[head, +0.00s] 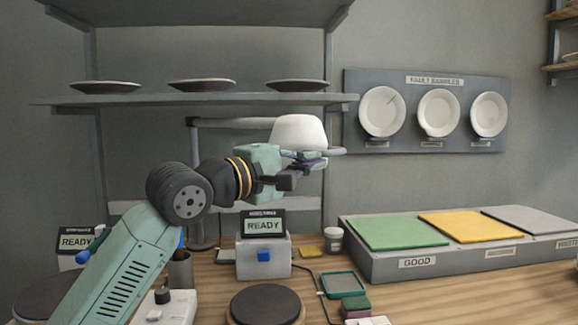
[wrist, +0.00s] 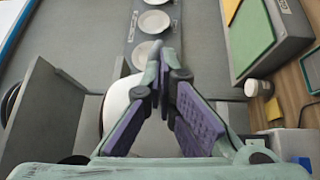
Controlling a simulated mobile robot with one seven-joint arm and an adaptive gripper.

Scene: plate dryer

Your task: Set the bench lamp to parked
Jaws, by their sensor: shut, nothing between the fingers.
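The bench lamp has a white shade (head: 299,131) on a grey horizontal arm (head: 235,123) that runs from a post at the left. A grey bar or rim end shows to the right of the shade. My gripper (head: 318,161) is shut and empty, at the lower front of the shade in the head view, hiding part of its lower edge. In the wrist view the fingertips (wrist: 167,56) are together, and the white shade (wrist: 116,100) lies behind and left of the fingers. I cannot tell whether they touch it.
A shelf (head: 215,99) with dark plates hangs above. A fault-samples board (head: 424,144) is on the wall at right. Below are a READY display unit (head: 263,258), a dark round pad (head: 265,304) and a long sorting tray (head: 376,265) with coloured mats. A small white cup (head: 334,240) stands between.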

